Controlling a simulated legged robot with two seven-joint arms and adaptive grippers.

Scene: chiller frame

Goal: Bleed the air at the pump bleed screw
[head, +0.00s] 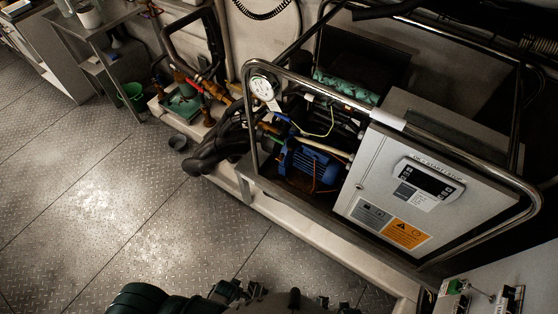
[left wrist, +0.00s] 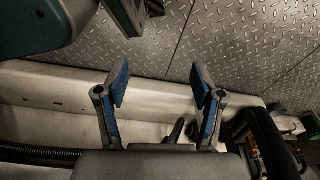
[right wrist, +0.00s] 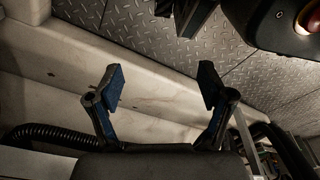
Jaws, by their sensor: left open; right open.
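The blue pump (head: 308,163) sits low inside the chiller frame in the head view, left of the control box. Pipes, a yellow-green wire and an orange cable run around it. I cannot make out the bleed screw itself. My left gripper (left wrist: 160,84) is open and empty in the left wrist view, over a pale beam edge and tread-plate floor. My right gripper (right wrist: 162,88) is open and empty in the right wrist view, over a similar beam. Neither gripper's fingers can be made out in the head view, and both are apart from the pump.
A tubular rail (head: 300,75) surrounds the chiller frame. The control box (head: 375,185) with display fills its right side. A round gauge (head: 262,86) is at the left post. Black hoses (head: 215,150) lead left. A green bucket (head: 132,92) stands under a bench. The tread-plate floor (head: 110,205) is clear.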

